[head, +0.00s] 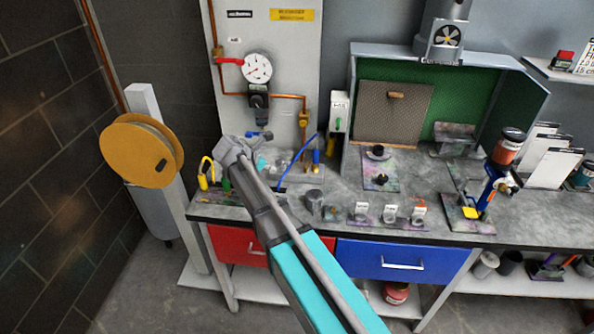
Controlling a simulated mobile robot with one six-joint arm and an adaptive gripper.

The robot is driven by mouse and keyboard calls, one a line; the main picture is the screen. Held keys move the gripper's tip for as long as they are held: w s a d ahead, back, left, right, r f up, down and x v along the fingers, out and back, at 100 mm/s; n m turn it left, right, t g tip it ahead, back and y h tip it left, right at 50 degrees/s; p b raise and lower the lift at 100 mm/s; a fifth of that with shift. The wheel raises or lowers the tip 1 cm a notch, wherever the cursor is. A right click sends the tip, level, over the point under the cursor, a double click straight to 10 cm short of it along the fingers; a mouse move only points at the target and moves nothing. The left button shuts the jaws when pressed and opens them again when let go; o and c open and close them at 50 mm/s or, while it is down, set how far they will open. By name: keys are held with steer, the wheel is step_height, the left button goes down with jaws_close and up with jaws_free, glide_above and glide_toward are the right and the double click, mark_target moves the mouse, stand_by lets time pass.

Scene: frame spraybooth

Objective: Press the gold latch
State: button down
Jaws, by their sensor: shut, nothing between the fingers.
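My grey and turquoise arm reaches from the bottom edge up and left over the front left of the workbench. Its far end is a grey joint; I cannot make out the gripper's fingers, which seem hidden behind it. No part stands out clearly as a gold latch. A round gold-coloured reel (134,152) with a small dark piece on its face hangs on a grey post at the left, apart from my arm. A small brass fitting (303,119) sits on the copper pipe of the back panel, also apart from my arm.
The grey workbench (335,180) carries small cups, tools and a blue hose. A green-lined booth (487,95) stands at the back. A gauge (257,68) and red-handled valve (229,61) are on the panel. A red drawer (232,244) and blue drawer (400,258) lie below.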

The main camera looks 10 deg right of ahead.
steer(key=shift+d+f, duration=0.1)
steer(key=shift+f, duration=0.05)
steer(key=b+x, duration=0.7)
steer(key=x, duration=0.2)
steer(key=shift+w+d+f, duration=0.1)
steer(key=shift+f, duration=0.1)
steer(key=d, duration=0.1)
steer(key=w+d, duration=0.1)
steer(key=shift+w+d+r, duration=0.1)
steer(key=shift+d, duration=0.25)
steer(key=shift+w+d, duration=0.3)
steer(key=shift+d, duration=0.35)
steer(key=shift+a, duration=0.25)
steer(key=shift+d, duration=0.15)
